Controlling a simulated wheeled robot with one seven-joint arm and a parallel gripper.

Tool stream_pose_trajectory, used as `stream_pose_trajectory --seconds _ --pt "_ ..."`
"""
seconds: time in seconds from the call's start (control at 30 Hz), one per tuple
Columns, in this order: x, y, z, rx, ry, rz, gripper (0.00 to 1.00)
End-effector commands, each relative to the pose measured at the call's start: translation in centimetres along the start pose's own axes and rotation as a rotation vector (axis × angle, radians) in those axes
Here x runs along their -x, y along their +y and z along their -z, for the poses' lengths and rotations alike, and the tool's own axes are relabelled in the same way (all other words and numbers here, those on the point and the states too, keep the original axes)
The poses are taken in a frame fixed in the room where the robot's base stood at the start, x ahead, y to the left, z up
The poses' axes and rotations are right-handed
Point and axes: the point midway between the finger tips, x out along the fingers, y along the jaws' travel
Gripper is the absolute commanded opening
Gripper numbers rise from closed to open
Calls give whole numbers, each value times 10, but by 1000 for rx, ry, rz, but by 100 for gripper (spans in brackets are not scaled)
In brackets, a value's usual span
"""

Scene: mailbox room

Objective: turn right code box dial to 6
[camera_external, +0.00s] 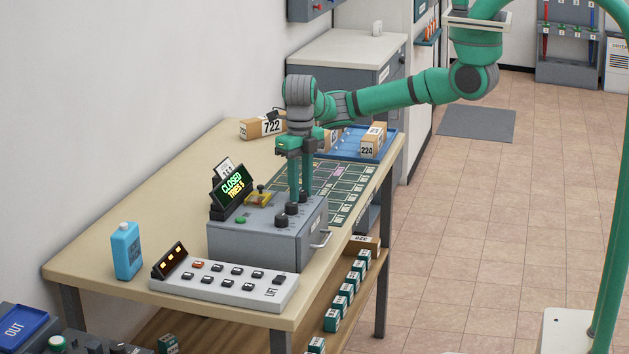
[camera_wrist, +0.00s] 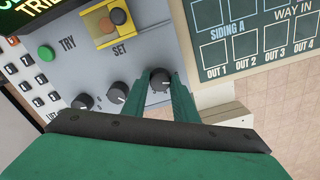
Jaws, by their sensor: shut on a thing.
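The code box (camera_external: 238,247) is a grey box on the table with a green TRY button (camera_wrist: 46,53), a SET lever on a yellow plate and a row of three dark dials. Its display (camera_external: 232,187) reads CLOSED, TRIES 5. The right dial (camera_wrist: 160,76) is between my gripper's fingertips (camera_wrist: 160,84), and my gripper (camera_external: 300,193) is shut on it from above. The middle dial (camera_wrist: 117,93) and left dial (camera_wrist: 83,102) are free, to the left. A white mark shows on the right dial; no numbers around it are legible.
A white button panel (camera_external: 225,284) with a small display stands in front of the code box. A blue bottle (camera_external: 126,250) is at the left. Behind the box lie a green chart (camera_external: 345,190), a blue tray (camera_external: 350,147) and a parcel marked 722 (camera_external: 263,128).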

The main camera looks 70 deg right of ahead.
Motion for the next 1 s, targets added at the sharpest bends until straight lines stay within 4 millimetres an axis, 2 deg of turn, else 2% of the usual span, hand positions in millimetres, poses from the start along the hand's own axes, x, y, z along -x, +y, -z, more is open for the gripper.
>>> stream_pose_trajectory --seconds 0.17,0.2,0.23,0.27,0.53,0.67,0.77,1.0 --pt "1 1 0 -2 -1 -4 4" --pt "1 1 0 -2 -1 -4 35" --pt "1 1 0 -2 -1 -3 43" --pt "1 0 0 -2 -1 -3 44" --pt "1 0 0 -1 -1 -1 44" --pt "8 0 -1 -1 -3 -2 44" --pt "21 1 -1 0 -4 -2 44" --pt "66 1 -1 -2 -5 -3 44"
